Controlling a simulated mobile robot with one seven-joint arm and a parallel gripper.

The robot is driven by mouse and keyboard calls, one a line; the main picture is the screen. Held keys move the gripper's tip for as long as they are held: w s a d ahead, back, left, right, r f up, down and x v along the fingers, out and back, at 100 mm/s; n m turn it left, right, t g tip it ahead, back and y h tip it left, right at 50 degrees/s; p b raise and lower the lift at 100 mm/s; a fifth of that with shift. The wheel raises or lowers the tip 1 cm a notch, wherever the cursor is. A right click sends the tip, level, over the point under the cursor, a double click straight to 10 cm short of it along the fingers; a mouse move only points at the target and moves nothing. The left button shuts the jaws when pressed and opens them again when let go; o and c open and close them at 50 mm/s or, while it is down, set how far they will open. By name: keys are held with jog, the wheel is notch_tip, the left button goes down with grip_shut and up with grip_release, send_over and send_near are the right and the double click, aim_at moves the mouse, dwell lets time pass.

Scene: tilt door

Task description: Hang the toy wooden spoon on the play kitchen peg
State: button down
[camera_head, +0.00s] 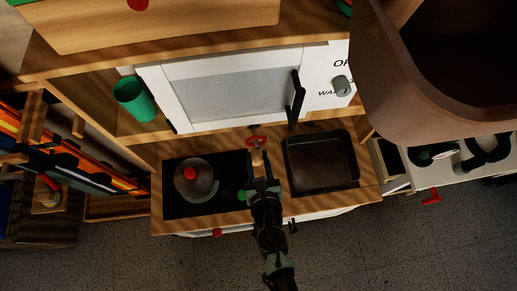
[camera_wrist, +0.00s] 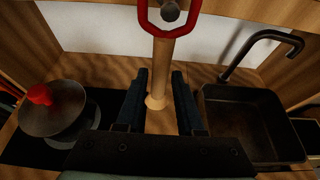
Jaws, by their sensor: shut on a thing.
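The toy spoon shows in the wrist view as a pale wooden handle (camera_wrist: 161,70) with a red open loop (camera_wrist: 167,28) at its far end. My gripper (camera_wrist: 158,88) is shut on the wooden handle, with a dark finger on each side. A round grey peg end (camera_wrist: 170,11) shows inside the red loop; I cannot tell whether the loop is around the peg or only in front of it. In the head view, my gripper (camera_head: 261,181) is over the counter, and the spoon's red end (camera_head: 257,141) is by the kitchen's back panel.
A pot with a red knob (camera_head: 191,174) stands on the black cooktop at left. A sink basin (camera_head: 321,161) with a dark faucet (camera_head: 295,100) lies at right. A green cup (camera_head: 134,98) is on the upper left, beside the white oven door (camera_head: 225,88).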

jog(key=shift+w+a+f, duration=0.1)
jog(key=shift+w+f, duration=0.2)
jog(key=shift+w, duration=0.2)
jog(key=shift+w+f+b, duration=0.15)
jog(key=shift+f+b, duration=0.25)
jog(key=shift+b, duration=0.05)
dwell(1.2)
jog(key=shift+c, duration=2.2)
grip_release()
